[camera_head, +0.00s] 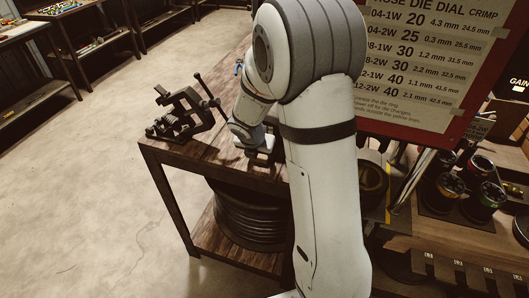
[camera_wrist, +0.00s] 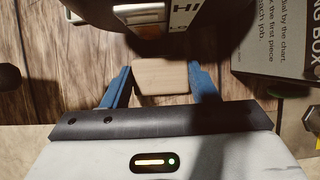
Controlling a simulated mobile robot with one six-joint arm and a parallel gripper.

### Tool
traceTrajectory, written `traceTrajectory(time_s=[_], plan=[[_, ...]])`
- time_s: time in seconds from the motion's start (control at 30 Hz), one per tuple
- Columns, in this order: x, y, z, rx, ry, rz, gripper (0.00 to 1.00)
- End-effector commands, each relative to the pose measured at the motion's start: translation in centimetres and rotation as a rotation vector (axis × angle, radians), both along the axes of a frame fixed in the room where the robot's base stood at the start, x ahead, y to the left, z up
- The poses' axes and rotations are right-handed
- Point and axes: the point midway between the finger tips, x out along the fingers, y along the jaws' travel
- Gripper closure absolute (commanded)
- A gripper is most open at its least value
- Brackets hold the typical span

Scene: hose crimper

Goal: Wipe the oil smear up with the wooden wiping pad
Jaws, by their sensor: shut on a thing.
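The wooden wiping pad (camera_wrist: 160,78) is a pale block between the two blue fingers of my gripper (camera_wrist: 160,88) in the wrist view. My gripper is shut on it, low over the dark wooden table top (camera_wrist: 50,75). I cannot tell whether the pad touches the table. In the head view my arm reaches down to the wooden table (camera_head: 165,155), and the pad and fingers are hidden. I cannot make out the oil smear in either view.
A dark vise-like tool (camera_head: 185,115) stands at the table's left end. In the wrist view a dark rounded object (camera_wrist: 150,25) is just beyond the pad, and a grey printed box (camera_wrist: 275,45) is at the right. A coiled hose (camera_head: 250,220) lies on the shelf below.

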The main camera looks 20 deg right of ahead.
Motion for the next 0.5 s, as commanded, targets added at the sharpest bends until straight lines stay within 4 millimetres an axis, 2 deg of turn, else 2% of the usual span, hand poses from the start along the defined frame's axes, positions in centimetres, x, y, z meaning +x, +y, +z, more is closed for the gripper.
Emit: traceTrajectory(time_s=[0.5], plan=[[1.8, 2.5, 0.0, 0.0, 0.0, 0.001, 0.86]])
